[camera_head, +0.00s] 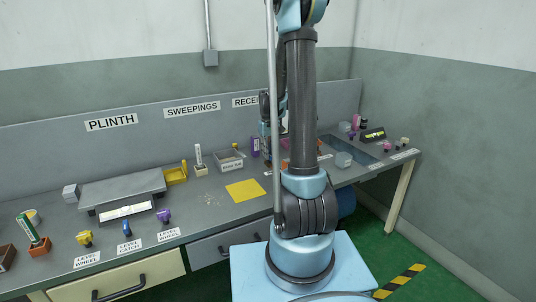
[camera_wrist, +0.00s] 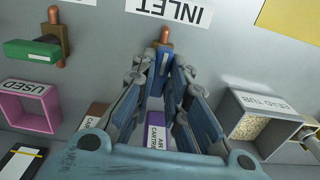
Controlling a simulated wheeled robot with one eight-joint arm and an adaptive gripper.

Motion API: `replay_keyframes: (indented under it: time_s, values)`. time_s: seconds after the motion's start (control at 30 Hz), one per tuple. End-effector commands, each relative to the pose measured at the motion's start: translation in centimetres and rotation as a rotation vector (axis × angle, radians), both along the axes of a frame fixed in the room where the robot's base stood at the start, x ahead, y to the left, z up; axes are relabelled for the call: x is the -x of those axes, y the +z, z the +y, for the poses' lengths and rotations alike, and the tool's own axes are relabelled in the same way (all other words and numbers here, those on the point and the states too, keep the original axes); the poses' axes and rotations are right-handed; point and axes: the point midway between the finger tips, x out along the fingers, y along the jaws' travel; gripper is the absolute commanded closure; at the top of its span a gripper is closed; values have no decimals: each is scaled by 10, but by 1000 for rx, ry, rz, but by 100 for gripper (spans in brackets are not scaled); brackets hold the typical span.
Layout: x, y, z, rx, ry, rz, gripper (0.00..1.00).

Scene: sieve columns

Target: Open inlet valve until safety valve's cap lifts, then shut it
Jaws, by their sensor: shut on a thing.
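The inlet valve (camera_wrist: 165,36) shows in the wrist view as a copper-coloured stub above a blue part, just under the upside-down INLET label (camera_wrist: 172,12). My gripper (camera_wrist: 164,66) is shut on the valve's handle, which is mostly hidden between the fingers. Another valve with a green handle (camera_wrist: 30,50) and a copper stub is to the left of it. In the head view, my arm covers most of the gripper and the inlet valve. I cannot pick out the safety valve or its cap in either view.
In the wrist view, a purple air cartridge (camera_wrist: 157,143) lies behind the fingers, a pink USED frame (camera_wrist: 30,104) is at left and a bead tub (camera_wrist: 250,120) at right. In the head view, a yellow mat (camera_head: 245,190) lies on the bench beside my arm.

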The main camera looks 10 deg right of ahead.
Motion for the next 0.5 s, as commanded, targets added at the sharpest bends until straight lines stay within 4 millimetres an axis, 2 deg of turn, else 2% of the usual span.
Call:
replay_keyframes:
  time_s: [0.23, 0.27, 0.33, 0.5]
  values:
    - [-2, 0, 0, 0, -1, -3, 100]
    - [-2, 0, 0, 0, -1, -3, 81]
    - [-2, 0, 0, 0, -1, -2, 66]
    - [-1, 0, 0, 1, -1, -1, 66]
